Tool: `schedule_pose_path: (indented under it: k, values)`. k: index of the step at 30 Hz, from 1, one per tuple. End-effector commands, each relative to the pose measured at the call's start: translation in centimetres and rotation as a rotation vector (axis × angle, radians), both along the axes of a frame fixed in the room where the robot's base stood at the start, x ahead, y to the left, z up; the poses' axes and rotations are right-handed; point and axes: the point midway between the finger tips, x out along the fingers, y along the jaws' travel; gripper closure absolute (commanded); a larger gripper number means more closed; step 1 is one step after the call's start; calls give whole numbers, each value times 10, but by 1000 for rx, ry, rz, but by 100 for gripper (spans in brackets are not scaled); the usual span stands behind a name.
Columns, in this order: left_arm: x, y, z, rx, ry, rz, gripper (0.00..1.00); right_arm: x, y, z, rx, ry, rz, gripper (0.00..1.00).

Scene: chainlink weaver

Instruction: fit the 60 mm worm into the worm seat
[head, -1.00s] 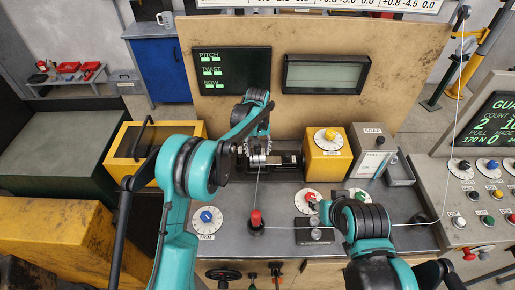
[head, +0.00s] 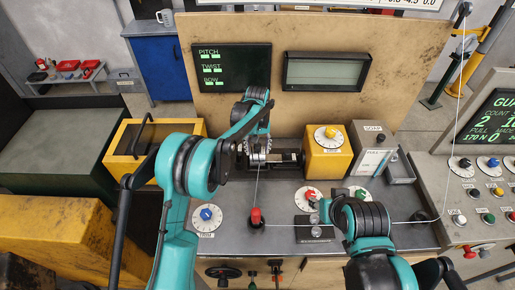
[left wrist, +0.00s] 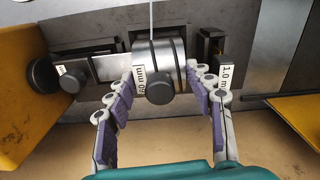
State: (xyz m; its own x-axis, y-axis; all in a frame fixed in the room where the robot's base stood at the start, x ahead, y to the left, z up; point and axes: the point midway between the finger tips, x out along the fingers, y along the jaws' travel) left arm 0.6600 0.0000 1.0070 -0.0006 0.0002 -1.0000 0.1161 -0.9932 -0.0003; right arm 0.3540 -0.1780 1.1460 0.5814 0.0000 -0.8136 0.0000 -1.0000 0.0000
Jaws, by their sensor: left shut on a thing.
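The 60 mm worm is a silver, grooved cylinder (left wrist: 160,60) with an upside-down "60 mm" label, seen in the left wrist view. My left gripper (left wrist: 162,82) is shut on it, one purple-padded finger on each side. In the head view the left gripper (head: 258,150) is at the dark machine housing (head: 287,158) below the panel. The worm lies in line with a silver shaft (left wrist: 112,68) on its left; a dark bracket (left wrist: 210,45) stands on its right. The fingers hide the worm's ends, so I cannot tell how fully it sits in the seat.
A wire runs from the worm down to a red-topped post (head: 256,217), then right across the bench. A yellow block with a dial (head: 328,150) stands right of the housing. A yellow box (head: 150,150) stands to the left. White dials (head: 207,218) are on the bench.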

Motion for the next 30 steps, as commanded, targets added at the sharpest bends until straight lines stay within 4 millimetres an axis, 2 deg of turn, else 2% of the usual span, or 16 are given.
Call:
schedule_pose_path:
  k: [18,30]
  values:
    - [0,0,-10,0,0,-2,91,0,0,-9,0,0,0,60]
    - [0,0,-10,0,0,-2,91,0,0,-8,0,0,0,60]
